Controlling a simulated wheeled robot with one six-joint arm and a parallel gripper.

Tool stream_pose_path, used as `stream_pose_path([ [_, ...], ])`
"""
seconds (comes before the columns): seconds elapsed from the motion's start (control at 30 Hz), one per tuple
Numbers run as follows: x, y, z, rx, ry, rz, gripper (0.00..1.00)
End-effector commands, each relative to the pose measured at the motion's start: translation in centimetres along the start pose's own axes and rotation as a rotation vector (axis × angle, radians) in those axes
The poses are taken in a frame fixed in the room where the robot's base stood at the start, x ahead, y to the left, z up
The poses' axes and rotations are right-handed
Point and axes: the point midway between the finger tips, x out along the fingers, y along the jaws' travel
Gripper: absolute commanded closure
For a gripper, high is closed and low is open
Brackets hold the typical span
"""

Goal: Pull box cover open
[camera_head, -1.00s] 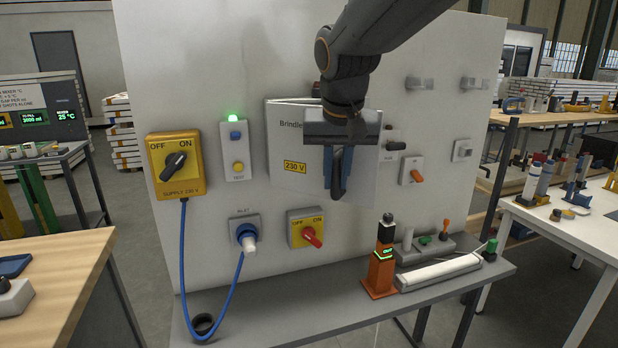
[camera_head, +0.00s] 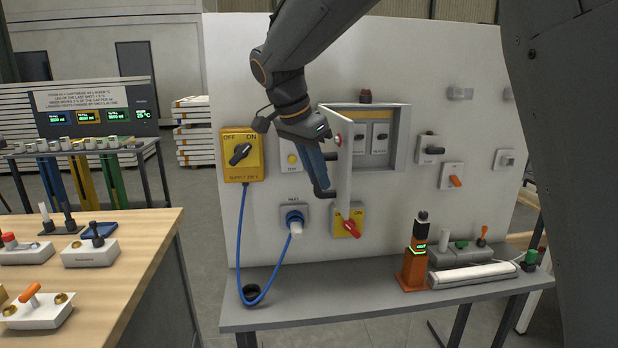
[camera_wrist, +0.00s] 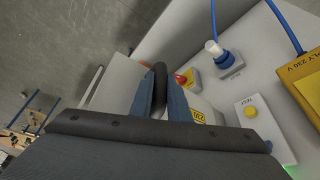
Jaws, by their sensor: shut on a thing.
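The grey-white box cover (camera_head: 344,178) on the white wall panel stands swung out from its box, seen nearly edge-on in the head view. The box (camera_head: 398,140) behind it is open and shows switch modules with yellow labels inside. My gripper (camera_head: 323,190) is at the cover's outer face, its blue fingers pointing down. In the wrist view my gripper (camera_wrist: 167,100) is shut on the dark curved handle (camera_wrist: 159,82) of the cover.
A yellow supply switch (camera_head: 241,155) is left of the cover. Below are a blue inlet plug (camera_head: 294,219) with a hanging blue cable and a red rotary switch (camera_head: 350,224). An orange tester (camera_head: 415,262) stands on the grey shelf (camera_head: 310,307). A wooden bench (camera_head: 140,260) is at the left.

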Motion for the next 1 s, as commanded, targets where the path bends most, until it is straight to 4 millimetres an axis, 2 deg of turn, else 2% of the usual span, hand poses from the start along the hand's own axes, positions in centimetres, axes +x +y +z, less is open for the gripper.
stream_pose_path([
  [0.2, 0.23, -0.09, -0.64, 0.043, 0.002, 0.017, 1.0],
  [0.57, 0.19, -0.13, -0.61, 0.045, 0.002, 0.017, 1.0],
  [0.6, 0.19, -0.13, -0.59, 0.044, 0.002, 0.017, 0.79],
  [0.7, 0.18, -0.13, -0.53, 0.044, 0.002, 0.017, 0.66],
  [1.0, 0.01, -0.17, -0.39, 0.042, 0.001, 0.016, 0.66],
])
